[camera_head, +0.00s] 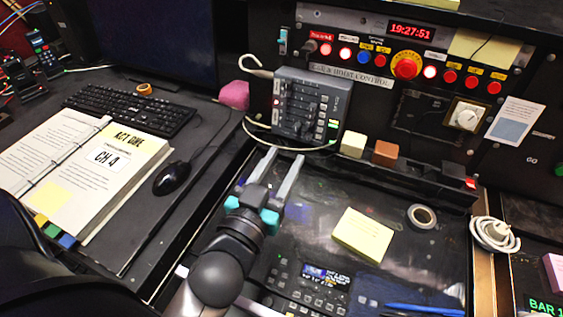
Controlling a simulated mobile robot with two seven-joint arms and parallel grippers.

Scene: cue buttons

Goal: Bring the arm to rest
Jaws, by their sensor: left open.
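My left gripper (277,169) is in the middle of the head view, with teal pads at the base of its two grey fingers. The fingers are apart, with nothing seen between them. They point away toward the grey control box (307,105), with the fingertips in front of its lower edge. Whether they touch anything there I cannot tell. The arm comes up from the bottom of the picture over the dark desk surface. My right gripper is not in view.
A row of lit buttons with a large red knob (405,66) is on the back panel. A white block (353,144) and a brown block (385,153) sit on the ledge. Yellow notes (363,235) and a tape roll (421,216) lie right. A keyboard (131,110), mouse (171,178) and open binder (84,177) lie left.

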